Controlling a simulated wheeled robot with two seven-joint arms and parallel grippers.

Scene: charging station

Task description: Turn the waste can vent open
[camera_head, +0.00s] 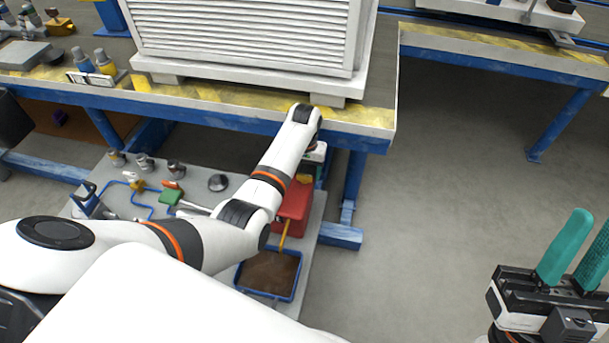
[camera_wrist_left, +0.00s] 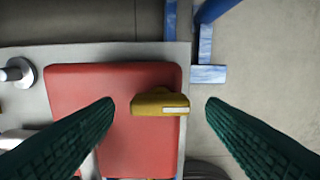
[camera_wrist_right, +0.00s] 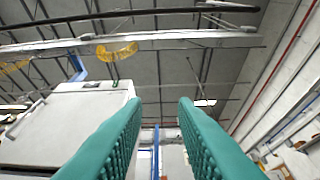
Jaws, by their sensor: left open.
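The red waste can (camera_head: 293,203) stands on the low grey platform under the workbench, partly hidden by my left arm in the head view. From above in the left wrist view, its red lid (camera_wrist_left: 140,155) carries a yellow vent piece (camera_wrist_left: 160,95) near its right edge. My left gripper (camera_wrist_left: 160,106) is open over the can, with one finger on each side of the vent. Gaps show between both fingers and the vent. In the head view the left fingers are mostly hidden. My right gripper (camera_head: 591,232) is open and empty at the lower right, its fingers pointing up.
A blue tray (camera_head: 240,282) with brown contents sits in front of the can. The blue workbench (camera_head: 220,117) with a large white louvred unit (camera_head: 245,35) stands behind. Small fittings and blue tubing lie left on the platform. The floor (camera_head: 440,200) to the right is clear.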

